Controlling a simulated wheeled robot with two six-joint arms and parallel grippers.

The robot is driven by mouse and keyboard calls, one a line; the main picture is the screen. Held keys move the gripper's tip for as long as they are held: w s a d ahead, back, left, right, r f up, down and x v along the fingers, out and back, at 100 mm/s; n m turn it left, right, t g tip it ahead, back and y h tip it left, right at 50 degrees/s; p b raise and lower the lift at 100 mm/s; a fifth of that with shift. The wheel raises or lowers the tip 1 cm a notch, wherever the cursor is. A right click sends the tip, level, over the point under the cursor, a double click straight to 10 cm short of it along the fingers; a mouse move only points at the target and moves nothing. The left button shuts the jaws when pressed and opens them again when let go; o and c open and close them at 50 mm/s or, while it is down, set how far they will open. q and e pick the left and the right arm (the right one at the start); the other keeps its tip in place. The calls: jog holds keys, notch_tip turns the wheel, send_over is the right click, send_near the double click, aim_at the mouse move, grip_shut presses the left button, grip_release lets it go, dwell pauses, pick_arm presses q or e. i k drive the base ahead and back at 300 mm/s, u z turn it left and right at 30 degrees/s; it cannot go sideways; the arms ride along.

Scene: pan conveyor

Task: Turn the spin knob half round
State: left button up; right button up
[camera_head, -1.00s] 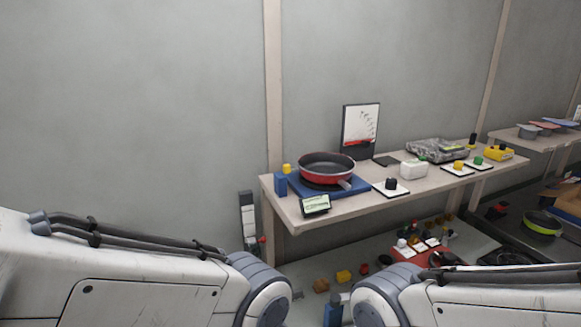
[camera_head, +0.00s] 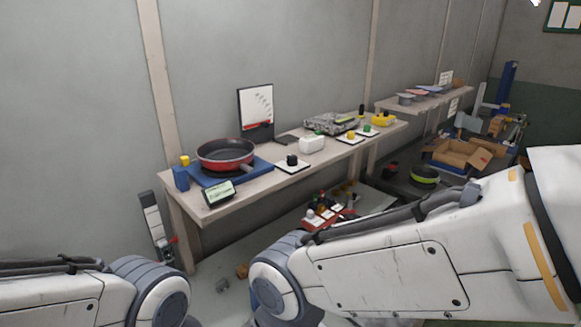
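No label for the spin knob can be read, so I cannot tell which control it is. A black knob (camera_head: 292,160) stands on a white plate on the long table, right of a red pan (camera_head: 226,153). The pan sits on a blue base (camera_head: 258,172) with a small display (camera_head: 219,194) in front. Only links of my two arms show, low in the picture and well short of the table. Both grippers are out of view.
The table (camera_head: 255,188) runs along the wall. A white box (camera_head: 312,144), a grey tray (camera_head: 331,123) and a chart board (camera_head: 256,107) stand on it. An open cardboard box (camera_head: 462,154) and a green-banded pan (camera_head: 424,175) are at right.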

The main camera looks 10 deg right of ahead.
aim_at(292, 160)
jog(key=u, duration=0.05)
jog(key=k, duration=0.5)
jog(key=z, duration=1.85)
jog(key=i, duration=2.3)
jog(key=u, duration=3.6)
